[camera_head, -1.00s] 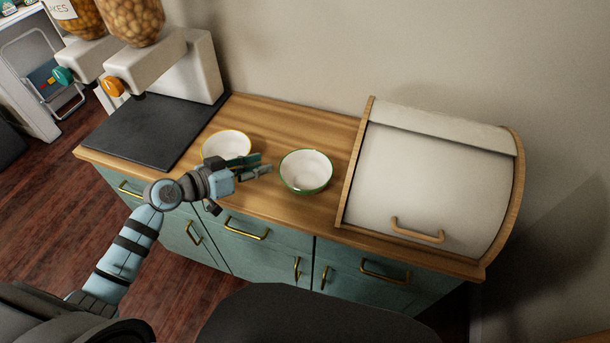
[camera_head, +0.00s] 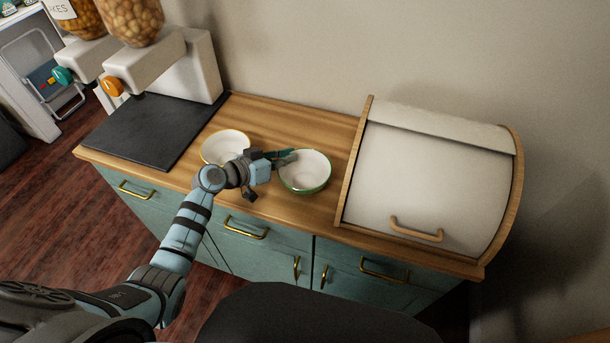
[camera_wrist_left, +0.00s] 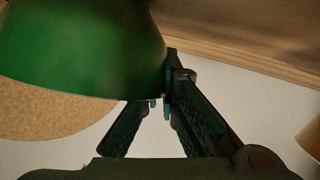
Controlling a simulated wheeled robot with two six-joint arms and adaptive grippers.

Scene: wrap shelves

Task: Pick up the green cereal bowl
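The green cereal bowl (camera_head: 306,180), green outside and white inside, stands upright on the wooden counter, left of the bread box. In the left wrist view its green outer wall (camera_wrist_left: 80,45) fills the upper left, very close. My left gripper (camera_head: 291,156) is at the bowl's left rim, with its fingers apart and the tips overlapping the rim in the head view. In the left wrist view the fingers (camera_wrist_left: 162,100) show a gap between them, beside the bowl's edge. I cannot tell whether they touch it. My right gripper is not in view.
A yellow-rimmed white bowl (camera_head: 222,148) stands left of the green one, close to my left wrist. A bread box (camera_head: 430,180) stands on the right. A dark mat (camera_head: 150,130) and cereal dispensers (camera_head: 150,70) are at left. Bare counter (camera_head: 300,125) lies behind the bowls.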

